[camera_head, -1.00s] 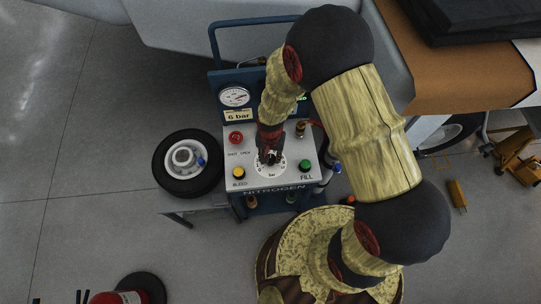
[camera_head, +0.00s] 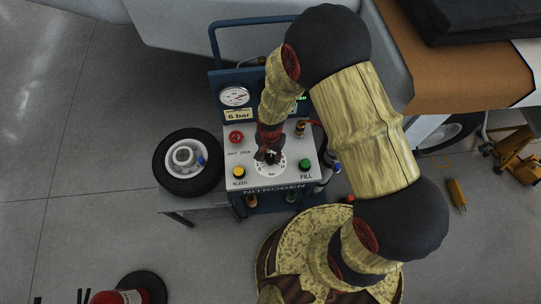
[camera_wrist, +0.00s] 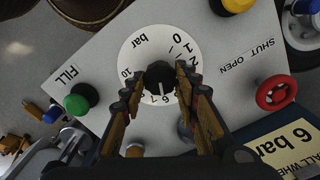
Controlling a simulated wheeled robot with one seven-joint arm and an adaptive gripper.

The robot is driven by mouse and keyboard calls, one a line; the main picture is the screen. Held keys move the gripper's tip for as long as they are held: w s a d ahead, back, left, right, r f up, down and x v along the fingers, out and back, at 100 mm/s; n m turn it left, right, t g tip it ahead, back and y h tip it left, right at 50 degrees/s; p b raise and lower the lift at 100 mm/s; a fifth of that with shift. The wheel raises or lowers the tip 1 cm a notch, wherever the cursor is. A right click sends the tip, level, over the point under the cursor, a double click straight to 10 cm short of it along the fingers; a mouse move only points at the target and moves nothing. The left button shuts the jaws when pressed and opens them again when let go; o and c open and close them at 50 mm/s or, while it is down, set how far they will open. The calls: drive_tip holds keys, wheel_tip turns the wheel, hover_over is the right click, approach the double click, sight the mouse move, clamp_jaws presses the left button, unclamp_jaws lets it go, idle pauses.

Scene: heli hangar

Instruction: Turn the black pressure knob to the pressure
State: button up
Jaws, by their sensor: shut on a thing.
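The black pressure knob (camera_wrist: 160,73) sits at the centre of a white dial (camera_wrist: 140,48) marked "bar" with numbers up to 10. My gripper (camera_wrist: 155,80) is shut on the knob, one finger on each side. A pale mark on the knob faces the lower part of the dial in the wrist view. The fingers hide part of the numbers, so I cannot read the exact setting. In the head view my gripper (camera_head: 270,153) comes down onto the dial (camera_head: 270,170) from above. A sign reading "6 bar" (camera_head: 239,114) stands behind the panel, below a round gauge (camera_head: 235,97).
The light grey nitrogen panel (camera_head: 233,157) also has a red knob (camera_head: 236,137), a yellow button (camera_head: 239,172), a green button (camera_head: 305,165) and a brass fitting (camera_head: 300,128) around the dial. A wheel (camera_head: 188,163) lies left of the cart.

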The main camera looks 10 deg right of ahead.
sight(270, 158)
drive_tip(key=o, duration=1.2)
drive_tip(key=shift+c, duration=0.2)
drive_tip(key=shift+r, duration=0.1)
wheel_tip(270, 158, up, 12)
